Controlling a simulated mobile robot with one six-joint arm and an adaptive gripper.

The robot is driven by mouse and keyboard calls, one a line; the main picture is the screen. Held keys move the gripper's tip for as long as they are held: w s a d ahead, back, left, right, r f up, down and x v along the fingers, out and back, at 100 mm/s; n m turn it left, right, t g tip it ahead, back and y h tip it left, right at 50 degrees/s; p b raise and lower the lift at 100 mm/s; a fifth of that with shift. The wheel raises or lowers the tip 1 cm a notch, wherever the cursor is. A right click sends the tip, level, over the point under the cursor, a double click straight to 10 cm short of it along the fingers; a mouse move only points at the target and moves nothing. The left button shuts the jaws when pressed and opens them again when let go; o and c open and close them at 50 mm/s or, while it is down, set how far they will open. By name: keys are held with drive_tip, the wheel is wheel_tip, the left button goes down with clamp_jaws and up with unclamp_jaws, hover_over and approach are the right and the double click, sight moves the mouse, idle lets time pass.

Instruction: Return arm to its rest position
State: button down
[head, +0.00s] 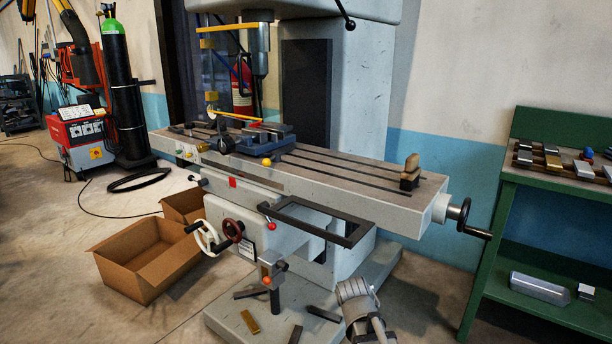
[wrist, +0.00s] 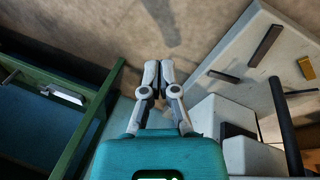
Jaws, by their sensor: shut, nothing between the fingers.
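My gripper (wrist: 158,72) shows in the wrist view with its two pale grey fingers together and nothing between them. It points toward the bare concrete floor and touches nothing that I can make out. In the head view, a grey piece of my arm shows at the bottom, right of centre, in front of the milling machine's base (head: 225,318). The fingertips cannot be made out there.
The milling machine's table (head: 340,178) stands in the middle, with a crank handle (head: 474,232) at its right end. Dark bars lie on the base. A green bench (head: 497,225) stands right. A cardboard box (head: 130,282) is at left. Floor between base and bench is clear.

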drive_tip(key=s+r+n+y+p, duration=0.1)
drive_tip(key=s+r+p, duration=0.1)
drive_tip(key=r+p, duration=1.5)
drive_tip(key=s+d+r+n+y+p, duration=0.1)
drive_tip(key=r+y+p, duration=0.1)
drive_tip(key=r+p, duration=1.5)
drive_tip(key=shift+s+r+n+p, duration=0.35)
drive_tip(key=shift+r+n+p, duration=0.05)
drive_tip(key=shift+p, duration=0.35)
